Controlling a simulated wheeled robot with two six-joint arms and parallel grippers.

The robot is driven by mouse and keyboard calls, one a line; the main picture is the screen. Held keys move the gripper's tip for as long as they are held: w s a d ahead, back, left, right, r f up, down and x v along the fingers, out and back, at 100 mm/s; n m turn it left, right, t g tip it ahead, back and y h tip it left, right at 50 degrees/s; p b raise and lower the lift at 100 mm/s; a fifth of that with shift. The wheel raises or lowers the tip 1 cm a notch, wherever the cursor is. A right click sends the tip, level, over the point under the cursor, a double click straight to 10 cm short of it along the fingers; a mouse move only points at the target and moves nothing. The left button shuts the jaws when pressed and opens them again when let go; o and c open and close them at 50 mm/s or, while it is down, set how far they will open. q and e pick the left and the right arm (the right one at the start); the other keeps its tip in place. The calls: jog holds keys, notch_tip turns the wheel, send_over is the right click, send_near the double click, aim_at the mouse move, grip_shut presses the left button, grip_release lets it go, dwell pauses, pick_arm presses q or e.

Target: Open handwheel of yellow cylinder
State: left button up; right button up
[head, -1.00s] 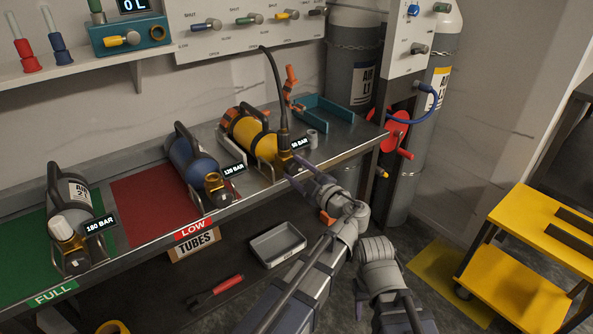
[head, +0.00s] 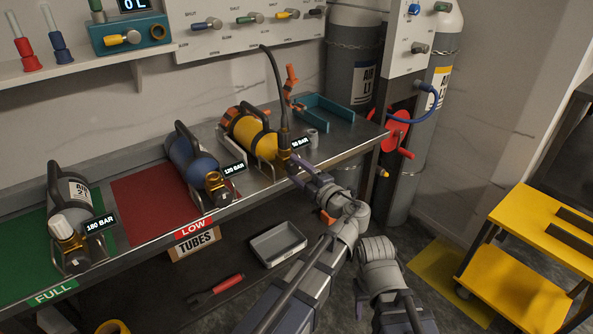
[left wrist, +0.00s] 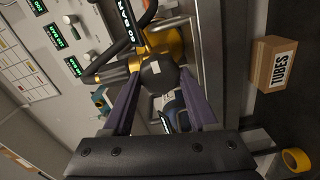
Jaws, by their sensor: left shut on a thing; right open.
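The yellow cylinder (head: 247,134) lies in its rack on the bench, with its valve end facing the front edge. My left gripper (head: 296,168) is at that valve end. In the left wrist view its two purple fingers (left wrist: 160,84) are shut on the dark round handwheel (left wrist: 160,73), one on each side, with the brass valve body (left wrist: 165,44) just behind. In the head view the handwheel is mostly hidden by the gripper.
A blue cylinder (head: 190,160) marked 120 BAR and a grey one (head: 74,194) marked 180 BAR lie to the left. A dark hose (head: 277,80) rises behind the yellow cylinder's valve. A yellow cart (head: 545,235) stands right.

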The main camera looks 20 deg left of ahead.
pick_arm(q)
jog(key=shift+f, duration=0.1)
jog(key=o, duration=1.4)
